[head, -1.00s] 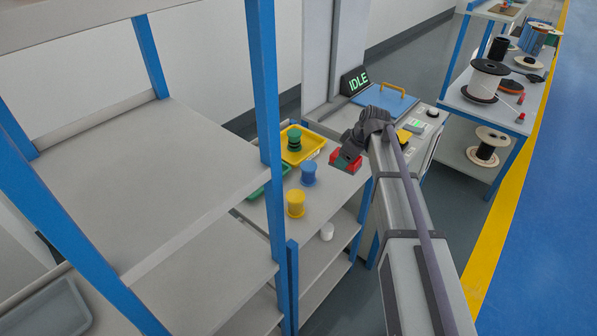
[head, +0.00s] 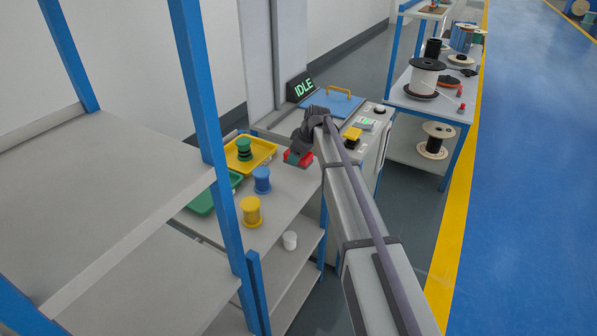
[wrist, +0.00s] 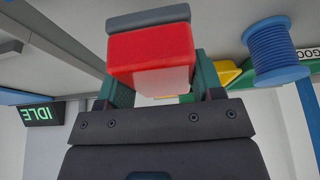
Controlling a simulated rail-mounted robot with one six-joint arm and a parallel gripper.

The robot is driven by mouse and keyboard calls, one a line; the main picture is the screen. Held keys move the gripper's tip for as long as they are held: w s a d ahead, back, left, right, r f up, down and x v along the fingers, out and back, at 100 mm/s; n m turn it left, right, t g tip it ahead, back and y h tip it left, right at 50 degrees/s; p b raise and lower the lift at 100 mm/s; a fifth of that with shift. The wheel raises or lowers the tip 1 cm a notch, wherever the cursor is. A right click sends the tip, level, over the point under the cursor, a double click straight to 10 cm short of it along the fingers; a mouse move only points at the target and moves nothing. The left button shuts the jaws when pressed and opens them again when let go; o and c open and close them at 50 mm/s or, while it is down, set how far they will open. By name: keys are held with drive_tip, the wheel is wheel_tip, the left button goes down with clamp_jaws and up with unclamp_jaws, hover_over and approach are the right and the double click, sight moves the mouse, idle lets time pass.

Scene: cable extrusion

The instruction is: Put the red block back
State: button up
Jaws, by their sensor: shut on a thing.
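The red block (wrist: 150,50) is held between the green fingers of my gripper (wrist: 152,85) in the wrist view. A grey strip shows along its far edge, and its lower face looks pale. In the head view my gripper (head: 299,150) is over the right part of the bench top, and the red block (head: 303,159) shows below it, partly hidden by the gripper. I cannot tell whether the block touches the bench.
A blue spool (head: 262,180), a yellow spool (head: 251,211) and a yellow tray (head: 263,151) with a green spool (head: 244,148) are left of the gripper. The IDLE sign (head: 303,88) and a blue lidded panel (head: 335,104) are behind. A blue shelf post (head: 205,90) stands nearer.

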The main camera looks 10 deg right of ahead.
wheel_tip(320, 180, down, 4)
drive_tip(key=b, duration=0.3)
drive_tip(key=shift+b, duration=0.35)
drive_tip(key=shift+r, duration=0.3)
drive_tip(key=shift+f, duration=0.15)
drive_tip(key=o, duration=1)
drive_tip(key=shift+c, duration=0.2)
